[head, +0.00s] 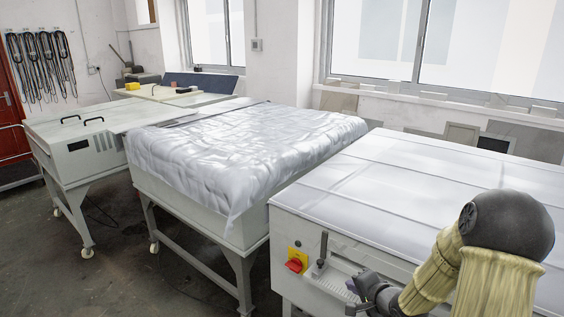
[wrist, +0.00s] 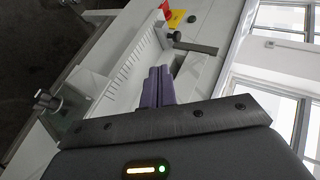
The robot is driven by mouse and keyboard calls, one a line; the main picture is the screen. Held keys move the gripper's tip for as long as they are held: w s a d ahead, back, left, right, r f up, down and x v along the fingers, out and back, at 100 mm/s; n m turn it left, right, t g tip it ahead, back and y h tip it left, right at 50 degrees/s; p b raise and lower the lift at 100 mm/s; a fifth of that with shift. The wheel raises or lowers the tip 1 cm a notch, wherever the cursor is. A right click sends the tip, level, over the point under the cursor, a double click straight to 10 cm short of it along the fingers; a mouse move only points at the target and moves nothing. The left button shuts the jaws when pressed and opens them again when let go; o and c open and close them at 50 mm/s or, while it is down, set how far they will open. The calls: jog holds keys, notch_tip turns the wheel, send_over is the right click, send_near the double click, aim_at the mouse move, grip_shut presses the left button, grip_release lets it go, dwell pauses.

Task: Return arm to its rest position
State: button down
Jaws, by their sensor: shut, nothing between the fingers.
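My gripper (head: 354,297) is at the lower right of the head view, in front of the nearest white machine (head: 330,232). My arm, in a pale yellow cover with a dark round joint, reaches in from the right edge. In the wrist view the two dark purple-grey fingers of my gripper (wrist: 158,84) lie together, shut and empty. They are close to the machine's front ledge, which shows as a ribbed grey strip (wrist: 120,68). I cannot tell whether they touch it.
A red switch on a yellow plate (head: 296,261) and a dark lever (head: 321,252) are on the machine's front, left of my gripper. A table under a silvery cover (head: 240,150) and another grey machine (head: 75,150) stand further left. Open floor (head: 60,285) lies at lower left.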

jog(key=s+a+r+n+g+h+p, duration=0.1)
jog(key=s+a+r+n+g, duration=0.1)
jog(key=s+n, duration=0.2)
jog(key=s+a+r+n+g+h+p, duration=0.1)
jog(key=s+a+r+n+g, duration=0.1)
jog(key=s, duration=0.7)
jog(key=s+a+r+n+g+h+p, duration=0.1)
jog(key=s+a+r+n+g, duration=0.1)
jog(key=s+r+n+g, duration=0.2)
jog(key=s+n, duration=0.1)
jog(key=s, duration=0.2)
jog(key=shift+a+r+n+h, duration=0.15)
jog(key=shift+a+n+h, duration=0.2)
jog(key=shift+n+h, duration=0.05)
dwell(0.4)
